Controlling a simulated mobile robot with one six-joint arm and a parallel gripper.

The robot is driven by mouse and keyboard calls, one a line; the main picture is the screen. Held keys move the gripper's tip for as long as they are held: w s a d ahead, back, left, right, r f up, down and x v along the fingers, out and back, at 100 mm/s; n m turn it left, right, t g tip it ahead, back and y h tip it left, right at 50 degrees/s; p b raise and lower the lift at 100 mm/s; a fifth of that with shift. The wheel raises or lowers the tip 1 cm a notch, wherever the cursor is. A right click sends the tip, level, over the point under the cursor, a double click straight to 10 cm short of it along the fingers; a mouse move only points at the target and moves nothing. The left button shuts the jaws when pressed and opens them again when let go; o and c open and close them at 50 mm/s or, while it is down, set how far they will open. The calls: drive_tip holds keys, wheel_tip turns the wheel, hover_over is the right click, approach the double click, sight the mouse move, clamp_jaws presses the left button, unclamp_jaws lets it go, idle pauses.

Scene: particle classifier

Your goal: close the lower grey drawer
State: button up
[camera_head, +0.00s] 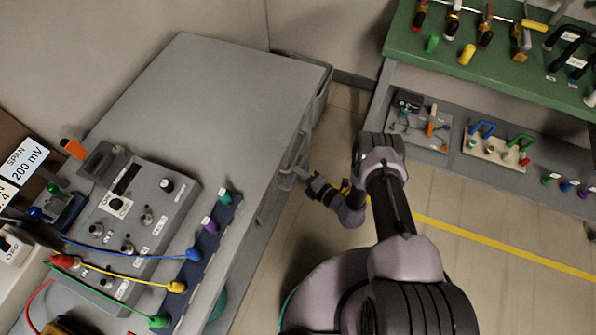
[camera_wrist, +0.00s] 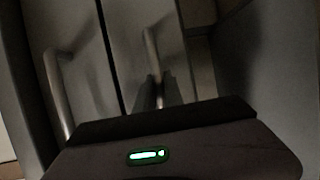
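The grey cabinet (camera_head: 225,85) stands left of my arm in the head view, with its drawer side facing my gripper. Bar handles (camera_head: 288,178) show on that side. My gripper (camera_head: 308,180) is low beside these handles. In the wrist view, two grey drawer fronts show with a dark seam between them. One has a bar handle (camera_wrist: 56,95) at left, the other a handle (camera_wrist: 152,52) near the middle. My fingertips (camera_wrist: 159,90) are close to the middle handle; contact is unclear. The fingers look close together, but the gap is too dark to judge. How far the lower drawer stands out cannot be told.
A green-topped bench (camera_head: 480,75) with tools and a lower shelf (camera_head: 465,125) stands at right. Open floor with a yellow line (camera_head: 500,245) lies below the bench.

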drive_tip(key=o, duration=0.4)
drive_tip(key=shift+r, duration=0.1)
drive_tip(key=p+v, duration=0.4)
drive_tip(key=v, duration=1.3)
drive_tip(key=shift+s+d+r+p, duration=0.1)
drive_tip(key=shift+s+d+p, duration=0.05)
drive_tip(key=shift+p, duration=0.25)
